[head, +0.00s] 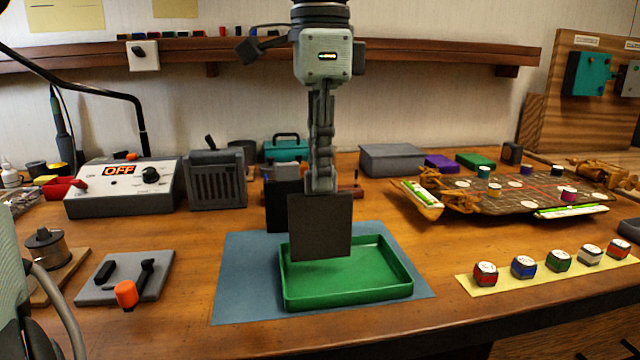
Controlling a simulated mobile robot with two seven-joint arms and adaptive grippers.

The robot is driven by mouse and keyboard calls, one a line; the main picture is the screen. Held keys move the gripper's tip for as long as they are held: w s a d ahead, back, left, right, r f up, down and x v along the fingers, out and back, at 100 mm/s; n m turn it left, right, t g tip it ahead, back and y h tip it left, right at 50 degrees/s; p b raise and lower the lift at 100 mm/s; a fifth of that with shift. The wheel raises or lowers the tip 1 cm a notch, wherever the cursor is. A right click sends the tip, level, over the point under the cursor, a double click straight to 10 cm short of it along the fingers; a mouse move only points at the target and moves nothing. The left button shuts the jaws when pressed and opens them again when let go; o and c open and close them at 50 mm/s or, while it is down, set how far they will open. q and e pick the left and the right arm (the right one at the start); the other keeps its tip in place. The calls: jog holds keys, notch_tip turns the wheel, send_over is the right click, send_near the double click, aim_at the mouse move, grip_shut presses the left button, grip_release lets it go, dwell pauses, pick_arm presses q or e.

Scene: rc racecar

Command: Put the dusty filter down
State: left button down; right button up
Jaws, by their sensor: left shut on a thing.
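The dusty filter (320,228) is a dark grey-brown square panel. My left gripper (321,188) hangs down in the middle of the head view, its fingers shut on the filter's top edge. The filter hangs upright in front of, or over, the back left part of the green tray (350,299). Its lower edge overlaps the tray floor in the picture; I cannot tell whether it touches. The tray lies on a blue mat (245,290). My right gripper is not in view.
A black upright block (283,203) stands behind the filter. A grey fume extractor (215,180) and a control box reading OFF (125,188) stand left. The racecar chassis (515,192) lies right. Several colored jars (558,260) stand on a yellow strip. The tray's right side is empty.

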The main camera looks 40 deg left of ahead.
aim_at(320, 193)
pick_arm(q)
jog(key=shift+f, duration=1.45)
jog(key=c, duration=1.6)
grip_release()
notch_tip(320, 193, up, 12)
jog(key=shift+r, duration=0.15)
